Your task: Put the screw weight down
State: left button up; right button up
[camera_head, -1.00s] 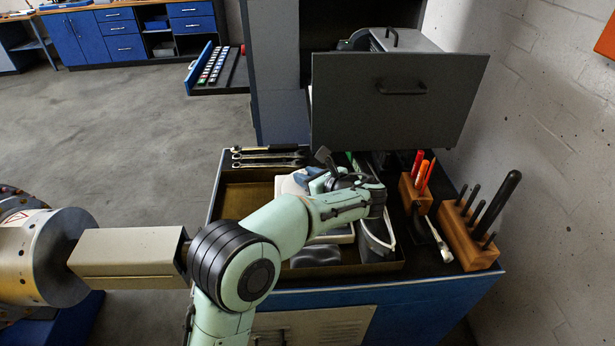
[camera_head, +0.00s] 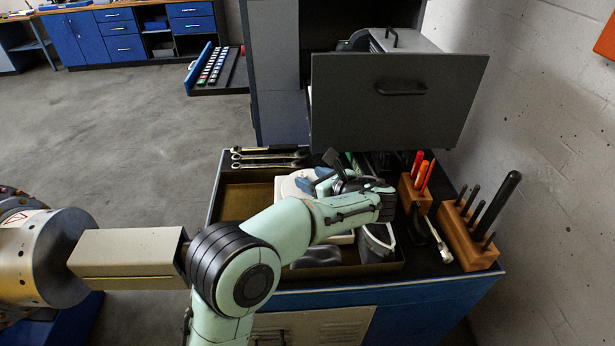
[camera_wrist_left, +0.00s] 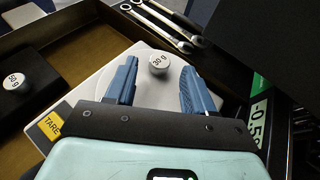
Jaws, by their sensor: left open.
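The screw weight (camera_wrist_left: 159,64), a small silver cylinder marked 30 g, stands upright on the white plate of a scale (camera_wrist_left: 92,92) in the left wrist view. My left gripper (camera_wrist_left: 159,76) is open, its two blue fingers on either side of the weight with a gap at each side. In the head view the left gripper (camera_head: 324,182) is above the white scale (camera_head: 287,187), and the weight cannot be made out there. My right gripper is not in view.
A 50 g weight (camera_wrist_left: 14,81) sits in a dark holder left of the scale. A green display (camera_wrist_left: 260,118) is at the right. Wrenches (camera_head: 266,155) lie behind the tray. Wooden blocks with tools (camera_head: 468,240) stand at the right, and a grey drawer front (camera_head: 400,115) rises behind.

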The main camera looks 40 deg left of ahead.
pick_arm(q)
jog(key=v, duration=0.9)
jog(key=shift+s+d+r, duration=0.1)
jog(key=shift+d, duration=0.1)
